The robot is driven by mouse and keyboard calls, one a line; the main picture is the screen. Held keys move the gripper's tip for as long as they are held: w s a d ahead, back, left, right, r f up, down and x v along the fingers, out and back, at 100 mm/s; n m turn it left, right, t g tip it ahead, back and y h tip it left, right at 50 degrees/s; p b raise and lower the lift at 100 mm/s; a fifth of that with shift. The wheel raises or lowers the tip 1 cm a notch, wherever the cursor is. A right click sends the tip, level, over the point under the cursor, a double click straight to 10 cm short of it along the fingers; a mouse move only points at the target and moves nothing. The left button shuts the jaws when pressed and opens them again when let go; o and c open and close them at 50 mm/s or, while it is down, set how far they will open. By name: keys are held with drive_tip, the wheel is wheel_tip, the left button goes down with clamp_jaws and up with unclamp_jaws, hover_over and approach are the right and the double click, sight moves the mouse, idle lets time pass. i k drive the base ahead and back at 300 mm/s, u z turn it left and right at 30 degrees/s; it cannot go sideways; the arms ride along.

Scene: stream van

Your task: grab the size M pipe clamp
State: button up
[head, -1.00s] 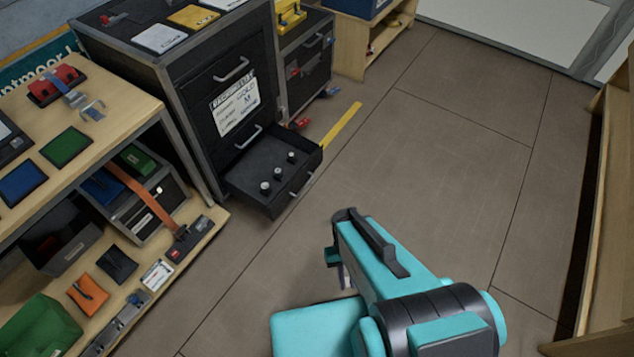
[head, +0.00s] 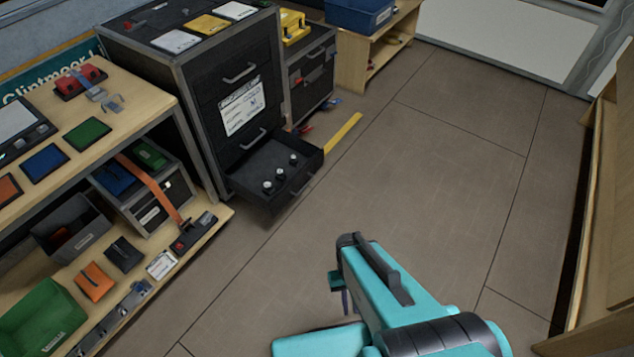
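No label that I can read marks a size M pipe clamp. Small grey metal bracket-like pieces (head: 112,103) lie on the bench top at the left, beside a red block (head: 80,80); I cannot tell whether one is a clamp. An open black drawer (head: 240,197) low in the dark cabinet holds 3 small dark pieces with silver tops (head: 279,173), in a slanting row. My teal arm rises from the bottom of the view over the floor. My gripper (head: 344,298) is mostly hidden behind the arm, away from the drawer and bench; its opening cannot be seen.
The dark cabinet (head: 213,92) carries a white handwritten sheet (head: 242,105). A lower shelf (head: 207,236) at left holds a green bin (head: 42,322) and several small items. A yellow strip (head: 343,133) lies on the floor. A wooden unit (head: 600,220) stands at right. The middle floor is clear.

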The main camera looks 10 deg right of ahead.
sight(280, 176)
drive_tip(key=u, duration=0.15)
drive_tip(key=i, duration=0.9)
drive_tip(key=z, duration=0.15)
drive_tip(key=k, duration=0.5)
drive_tip(key=u, duration=0.3)
drive_tip(key=i, duration=0.25)
